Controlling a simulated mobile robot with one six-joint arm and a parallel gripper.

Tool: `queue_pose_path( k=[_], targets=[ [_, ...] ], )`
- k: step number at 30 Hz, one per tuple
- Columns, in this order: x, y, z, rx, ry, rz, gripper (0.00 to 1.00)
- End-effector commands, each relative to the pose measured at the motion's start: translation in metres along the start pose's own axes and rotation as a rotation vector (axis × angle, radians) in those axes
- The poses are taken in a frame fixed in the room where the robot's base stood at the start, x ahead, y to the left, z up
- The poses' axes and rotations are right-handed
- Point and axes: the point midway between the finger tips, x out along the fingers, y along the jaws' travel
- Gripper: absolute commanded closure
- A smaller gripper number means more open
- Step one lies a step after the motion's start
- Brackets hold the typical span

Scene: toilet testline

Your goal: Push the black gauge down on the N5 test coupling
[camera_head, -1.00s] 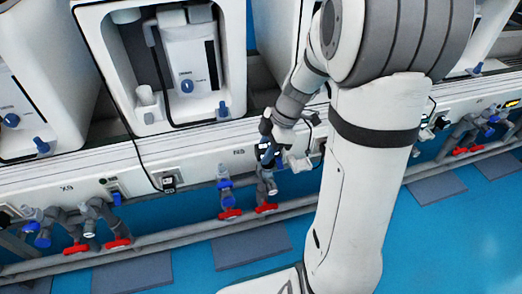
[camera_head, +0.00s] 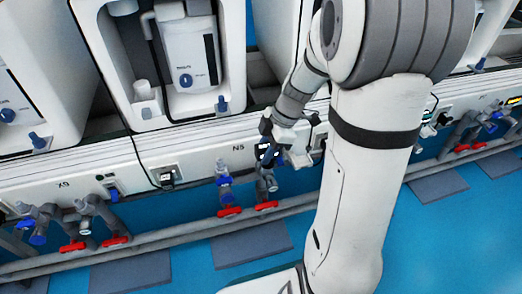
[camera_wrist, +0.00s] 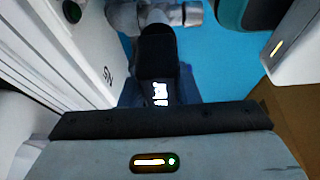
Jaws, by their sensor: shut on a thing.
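The N5 test coupling (camera_head: 266,188) is a grey pipe fitting below the N5 label on the white panel, with a red handle at its foot. The black gauge (camera_head: 264,151), dark with a small lit display, is at the top of this coupling. My gripper (camera_head: 272,143) is shut on the gauge, close to the panel. In the wrist view the gauge (camera_wrist: 157,58) shows as a black body with a bright display, and the N5 lettering is beside it on the left. The fingertips are partly hidden, and I cannot tell how far down the gauge sits.
A second pipe with blue fittings (camera_head: 224,184) stands just left of the coupling. A white toilet unit (camera_head: 165,65) stands above the panel. More pipes and red handles are at X9 on the left.

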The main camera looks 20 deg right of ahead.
Motion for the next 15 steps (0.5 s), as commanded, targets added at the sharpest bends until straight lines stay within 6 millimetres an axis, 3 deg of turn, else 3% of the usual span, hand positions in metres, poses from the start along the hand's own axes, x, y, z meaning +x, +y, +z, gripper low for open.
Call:
queue_pose_path(
  k=[1,2,11,15],
  targets=[
    [0.0017,0.0001,0.0007,0.0,0.0,0.0,0.96],
    [0.0014,0.0001,0.0006,0.0,0.0,0.0,0.7],
    [0.0007,0.0001,0.0002,0.0,0.0,0.0,0.46],
    [0.0008,0.0001,0.0001,0.0,0.0,0.0,0.46]
  ],
)
